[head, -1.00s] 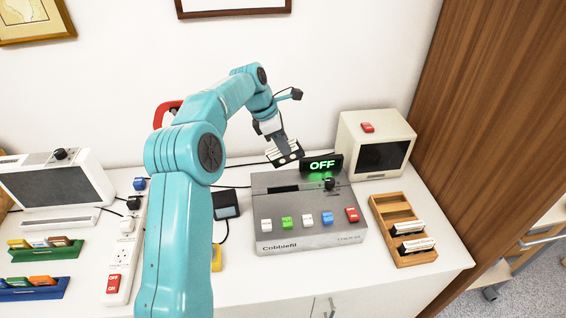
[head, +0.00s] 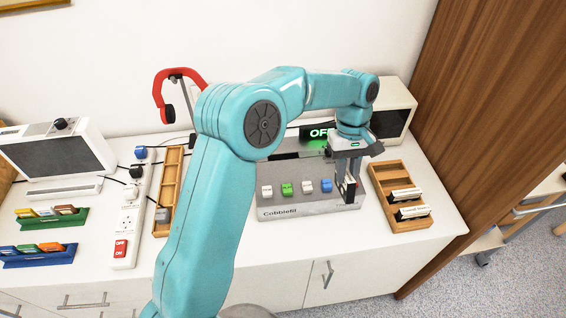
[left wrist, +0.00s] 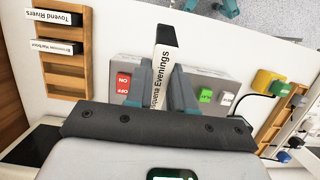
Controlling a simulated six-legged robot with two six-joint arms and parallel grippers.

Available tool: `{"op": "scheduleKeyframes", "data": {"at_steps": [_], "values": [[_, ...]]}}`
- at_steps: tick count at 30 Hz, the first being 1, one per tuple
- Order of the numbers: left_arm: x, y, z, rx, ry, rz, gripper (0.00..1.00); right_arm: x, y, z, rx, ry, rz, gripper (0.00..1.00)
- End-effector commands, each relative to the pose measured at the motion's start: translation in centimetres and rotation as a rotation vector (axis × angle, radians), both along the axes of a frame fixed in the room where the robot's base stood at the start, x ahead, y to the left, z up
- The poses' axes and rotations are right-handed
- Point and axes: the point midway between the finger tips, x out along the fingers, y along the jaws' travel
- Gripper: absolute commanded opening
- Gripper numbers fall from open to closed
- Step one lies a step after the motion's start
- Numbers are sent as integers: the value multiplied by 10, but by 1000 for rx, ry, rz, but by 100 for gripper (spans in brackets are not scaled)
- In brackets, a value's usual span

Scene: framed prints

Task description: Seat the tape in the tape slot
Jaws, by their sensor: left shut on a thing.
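My left gripper (head: 347,190) is shut on a black tape (left wrist: 168,38) with a white label ending in "Evenings". In the left wrist view the tape stands up between the two fingers (left wrist: 160,90). In the head view it hangs upright at the right front of the grey Cobblefil machine (head: 300,209); I cannot tell whether it touches the machine. A dark slot-like strip (head: 287,156) runs along the machine's top rear, partly hidden by my arm. The machine's red switch (left wrist: 123,82) shows in the left wrist view. My right gripper is not in view.
A wooden rack (head: 383,181) with two labelled tapes (head: 409,213) stands right of the machine. Another wooden rack (head: 170,180) and a power strip (head: 130,215) lie left.

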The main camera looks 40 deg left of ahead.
Motion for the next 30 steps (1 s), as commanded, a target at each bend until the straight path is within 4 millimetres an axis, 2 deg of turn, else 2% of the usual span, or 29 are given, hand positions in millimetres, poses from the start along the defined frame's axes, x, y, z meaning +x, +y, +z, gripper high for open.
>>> {"op": "scheduleKeyframes", "data": {"at_steps": [1, 3, 7, 10, 14, 17, 22, 27, 30], "values": [[-10, -12, -7, 8, -5, -145, 0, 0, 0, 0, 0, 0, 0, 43], [-22, -22, -15, 19, -18, -357, 0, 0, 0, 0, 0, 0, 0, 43], [-36, -28, -24, 33, -54, -724, 0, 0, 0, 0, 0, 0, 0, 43], [-35, -24, -23, 39, -86, -966, 0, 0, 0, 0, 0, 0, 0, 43], [-17, -7, -11, 43, -132, -1221, 0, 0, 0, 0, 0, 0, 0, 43], [6, 18, 7, 41, -169, -1374, 0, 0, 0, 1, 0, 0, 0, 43], [39, 89, 44, 34, -232, -1557, 0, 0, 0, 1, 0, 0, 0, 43], [42, 171, 69, 27, -287, -1617, 0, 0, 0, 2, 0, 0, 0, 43], [34, 208, 76, 30, -315, -1605, 0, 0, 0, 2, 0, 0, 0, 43]]}}
